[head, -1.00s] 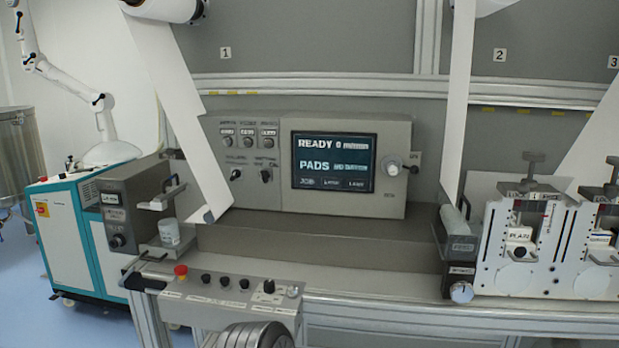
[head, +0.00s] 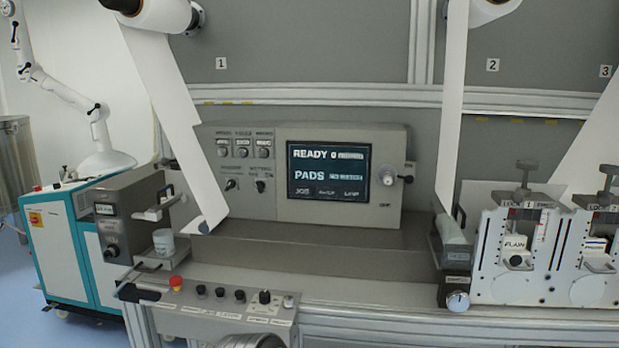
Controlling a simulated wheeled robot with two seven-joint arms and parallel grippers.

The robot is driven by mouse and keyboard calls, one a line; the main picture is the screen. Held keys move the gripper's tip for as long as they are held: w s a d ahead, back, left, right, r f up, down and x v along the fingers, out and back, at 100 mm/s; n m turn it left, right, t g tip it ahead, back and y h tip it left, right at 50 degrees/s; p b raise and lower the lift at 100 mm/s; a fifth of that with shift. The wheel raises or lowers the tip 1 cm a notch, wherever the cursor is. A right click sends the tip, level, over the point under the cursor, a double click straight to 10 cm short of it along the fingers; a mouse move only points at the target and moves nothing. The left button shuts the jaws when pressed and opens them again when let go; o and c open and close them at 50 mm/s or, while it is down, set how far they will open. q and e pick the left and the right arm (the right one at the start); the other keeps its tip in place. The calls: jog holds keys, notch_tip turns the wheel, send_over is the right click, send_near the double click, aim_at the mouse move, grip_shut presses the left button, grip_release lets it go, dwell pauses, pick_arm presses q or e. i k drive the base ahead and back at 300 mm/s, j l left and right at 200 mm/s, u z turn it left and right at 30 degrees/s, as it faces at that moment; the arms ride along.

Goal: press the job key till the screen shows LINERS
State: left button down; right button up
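The screen (head: 328,179) on the grey control box (head: 394,203) shows READY 0 with a small unit on its top line. Its middle line reads PADS with smaller, blurred text beside it. Along its bottom edge are three small labels, and the left one reads JOB (head: 303,191). I cannot make out a separate key under that label. Neither of my grippers shows in the head view.
A front button panel (head: 215,309) holds a red stop button (head: 176,283) and several dark knobs. A white web (head: 180,120) hangs left of the control box, another (head: 453,110) to its right. White lockable units (head: 513,252) stand at right. The ledge before the screen is clear.

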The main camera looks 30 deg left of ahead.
aim_at(297, 191)
jog(key=i+j+u, duration=0.15)
jog(key=u, duration=0.25)
jog(key=i+u, duration=0.35)
